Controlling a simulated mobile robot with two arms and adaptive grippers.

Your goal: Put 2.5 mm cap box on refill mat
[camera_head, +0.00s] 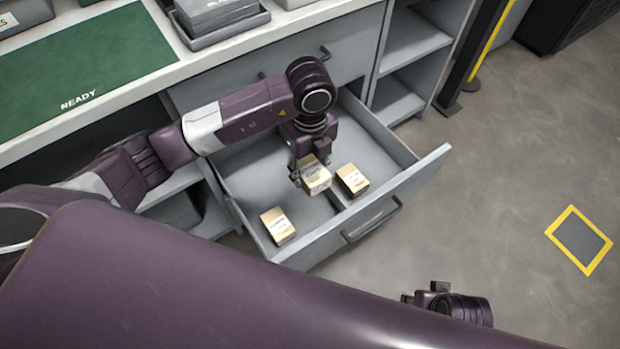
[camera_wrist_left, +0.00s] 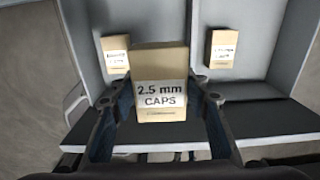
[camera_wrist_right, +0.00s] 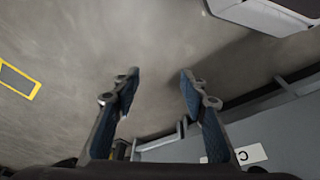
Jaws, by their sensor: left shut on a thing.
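The 2.5 mm cap box (camera_head: 317,179) is a tan carton with a white label. In the left wrist view the box (camera_wrist_left: 161,88) reads "2.5 mm CAPS" and stands between the fingers. My left gripper (camera_head: 309,171) is shut on it, over the open drawer. A green mat (camera_head: 60,70) marked "READY" lies on the counter at the upper left; I see no refill label on it. My right gripper (camera_wrist_right: 160,80) is open and empty above the floor.
The open grey drawer (camera_head: 425,172) holds two more tan boxes, one at the right (camera_head: 352,180) and one at the front left (camera_head: 277,226). A grey tray (camera_head: 225,32) with a box stands right of the mat. The mat's visible surface is clear.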

